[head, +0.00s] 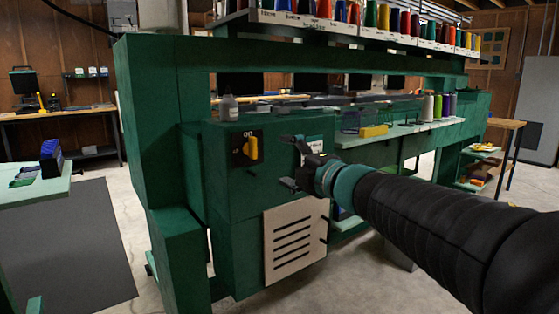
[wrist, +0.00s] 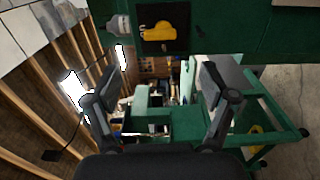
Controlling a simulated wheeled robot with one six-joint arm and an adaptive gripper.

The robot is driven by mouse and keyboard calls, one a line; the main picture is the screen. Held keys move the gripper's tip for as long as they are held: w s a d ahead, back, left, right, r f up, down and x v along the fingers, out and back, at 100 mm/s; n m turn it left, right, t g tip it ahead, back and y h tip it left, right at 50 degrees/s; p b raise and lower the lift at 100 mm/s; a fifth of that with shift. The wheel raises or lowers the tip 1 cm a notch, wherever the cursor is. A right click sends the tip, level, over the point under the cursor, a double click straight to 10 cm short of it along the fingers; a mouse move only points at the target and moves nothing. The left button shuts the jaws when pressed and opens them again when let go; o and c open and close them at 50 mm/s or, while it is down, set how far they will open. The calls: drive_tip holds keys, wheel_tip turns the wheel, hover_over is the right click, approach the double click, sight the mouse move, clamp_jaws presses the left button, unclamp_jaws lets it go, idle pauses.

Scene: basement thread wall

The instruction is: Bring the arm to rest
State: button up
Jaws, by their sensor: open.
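My gripper (head: 290,162) is at the end of my black-sleeved arm, which reaches in from the lower right of the head view. It is in front of the green machine (head: 155,140), right of a yellow rotary switch (head: 251,148) on a black plate. In the wrist view my gripper (wrist: 157,82) has its two fingers spread wide, with nothing between them. The switch (wrist: 166,36) shows there at the top, beyond the fingertips and apart from them. Whether the gripper touches the machine's face is hard to tell.
A vented beige panel (head: 295,240) is below the gripper. A small bottle (head: 228,108) stands on the machine above the switch. Thread spools (head: 371,15) line the top rack, and cones (head: 438,107) stand on a shelf at right. Open floor (head: 120,225) lies at left.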

drive_tip(key=w+d+f+m+h, duration=0.2)
drive_tip(key=d+f+m+h, duration=0.45)
drive_tip(key=d+m, duration=0.25)
drive_tip(key=s+d+f+m+g+h, duration=0.3)
drive_tip(key=s+d+f+m+h, duration=0.3)
drive_tip(key=s+d+f+m, duration=0.15)
drive_tip(key=s+a+f+m+g, duration=0.1)
drive_tip(key=s+f+m+g, duration=0.1)
drive_tip(key=s, duration=0.5)
drive_tip(key=s+a+f+m+g+y, duration=0.1)
drive_tip(key=s+a+f+m+g, duration=0.1)
drive_tip(key=s+f, duration=0.3)
drive_tip(key=s+a+f+m+g+y, duration=0.1)
drive_tip(key=s+f+m, duration=0.3)
drive_tip(key=s, duration=0.6)
drive_tip(key=shift+s+a+f+g, duration=0.25)
drive_tip(key=shift+a+g, duration=0.15)
drive_tip(key=shift+g, duration=0.3)
drive_tip(key=shift+y, duration=0.25)
